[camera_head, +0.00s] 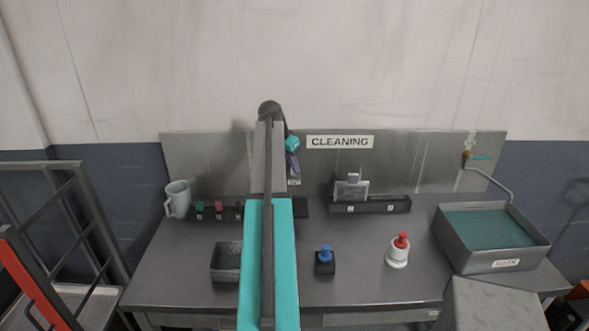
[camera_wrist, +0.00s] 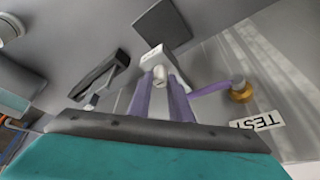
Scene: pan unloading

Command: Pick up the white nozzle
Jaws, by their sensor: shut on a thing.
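My gripper (camera_wrist: 162,82) has two purple fingers, and they are shut on a small white nozzle (camera_wrist: 159,72) in the wrist view. The nozzle sits between the fingertips, with its pale rounded end showing. In the head view my gripper (camera_head: 293,160) is close to the steel back panel, above the TEST label. My arm hides part of the bench there, and I cannot make out the nozzle in that view.
A brass fitting (camera_wrist: 241,92) with a purple lever is close beside my fingers. A grey mug (camera_head: 177,198), mesh basket (camera_head: 226,262), blue-topped block (camera_head: 325,263), red-topped white holder (camera_head: 398,252) and soak basin (camera_head: 447,243) stand on the bench (camera_head: 365,285).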

